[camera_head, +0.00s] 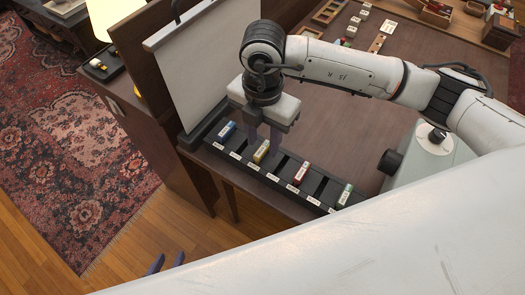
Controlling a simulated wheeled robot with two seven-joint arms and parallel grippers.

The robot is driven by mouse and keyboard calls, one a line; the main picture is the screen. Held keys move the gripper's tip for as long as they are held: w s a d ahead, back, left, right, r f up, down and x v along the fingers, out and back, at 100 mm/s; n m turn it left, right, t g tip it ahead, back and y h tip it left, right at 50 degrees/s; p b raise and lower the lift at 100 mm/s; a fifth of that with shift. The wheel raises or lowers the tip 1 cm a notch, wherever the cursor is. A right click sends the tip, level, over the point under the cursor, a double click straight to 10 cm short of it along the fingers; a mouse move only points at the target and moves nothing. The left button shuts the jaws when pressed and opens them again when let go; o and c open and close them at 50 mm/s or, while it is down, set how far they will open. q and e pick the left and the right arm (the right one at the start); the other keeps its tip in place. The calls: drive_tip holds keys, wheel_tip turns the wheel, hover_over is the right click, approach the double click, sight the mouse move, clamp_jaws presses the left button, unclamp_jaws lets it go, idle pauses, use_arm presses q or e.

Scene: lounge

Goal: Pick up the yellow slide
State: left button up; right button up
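The yellow slide (261,152) sits in a slot of a long dark rack (316,184) on the desk, between a blue slide (226,131) at the left and a red slide (300,173) at the right. My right gripper (263,143) points down over the yellow slide, with its two fingers apart, one toward each side of it. I cannot tell whether a finger touches it.
A green slide (345,195) stands near the rack's right end. A white screen (190,62) stands upright close behind the rack's left end. Wooden trays and small items lie at the back of the desk (325,110). A lamp (112,18) is at upper left.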

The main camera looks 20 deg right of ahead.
sight(263, 156)
drive_tip(key=shift+f, duration=1.3)
clamp_jaws()
